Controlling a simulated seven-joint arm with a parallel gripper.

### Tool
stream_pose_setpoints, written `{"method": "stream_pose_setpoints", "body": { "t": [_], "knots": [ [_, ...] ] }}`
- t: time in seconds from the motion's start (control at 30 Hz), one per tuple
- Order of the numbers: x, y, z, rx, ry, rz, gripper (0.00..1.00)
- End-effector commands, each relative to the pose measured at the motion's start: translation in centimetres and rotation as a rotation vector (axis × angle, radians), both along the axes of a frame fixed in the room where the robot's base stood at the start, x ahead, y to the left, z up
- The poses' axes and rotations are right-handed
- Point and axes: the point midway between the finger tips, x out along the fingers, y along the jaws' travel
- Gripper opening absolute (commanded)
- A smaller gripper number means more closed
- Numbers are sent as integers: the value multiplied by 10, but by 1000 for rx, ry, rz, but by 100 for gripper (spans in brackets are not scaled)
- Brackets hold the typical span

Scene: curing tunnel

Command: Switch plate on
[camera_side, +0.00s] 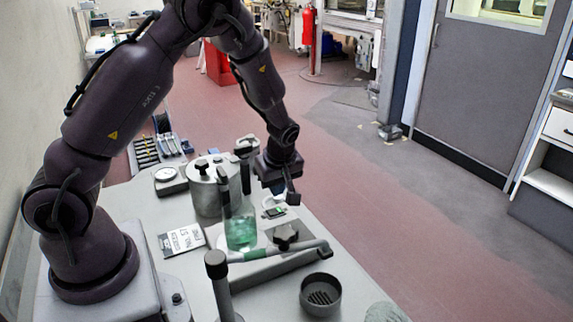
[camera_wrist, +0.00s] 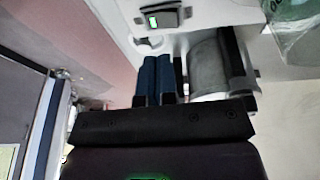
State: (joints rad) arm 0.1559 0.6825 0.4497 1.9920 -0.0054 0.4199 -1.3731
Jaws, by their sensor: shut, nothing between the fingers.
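A grey plate unit (camera_side: 262,267) stands on the bench, with a clear flask (camera_side: 241,233) of green liquid at its back left; a dark knob-like part (camera_side: 285,237) shows near its right end. I cannot tell whether this part is its switch. A small device with a green-lit display (camera_side: 275,212) lies behind it, and shows at the top of the wrist view (camera_wrist: 160,18). My gripper (camera_side: 292,198) points down above the bench's right edge, beside that device. In the wrist view its blue fingers (camera_wrist: 157,76) are together and empty. Whether the plate is on cannot be told.
A metal pot (camera_side: 205,190) with a lid and a scale with a round dial (camera_side: 165,175) stand at the back. A dark round dish (camera_side: 320,294) sits at front right.

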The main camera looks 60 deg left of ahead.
Motion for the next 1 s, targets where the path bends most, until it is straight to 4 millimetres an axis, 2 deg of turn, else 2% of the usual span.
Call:
{"method": "stream_pose_setpoints", "body": {
  "t": [0.03,0.2,0.4,0.6,1.0],
  "knots": [
    [5,-6,13,-1,-7,-7,0],
    [11,-17,49,-1,-6,-5,0],
    [17,-25,77,-1,-3,-5,0],
    [18,-28,86,-1,0,-2,0],
    [17,-28,86,1,17,-50,0]
  ]
}}
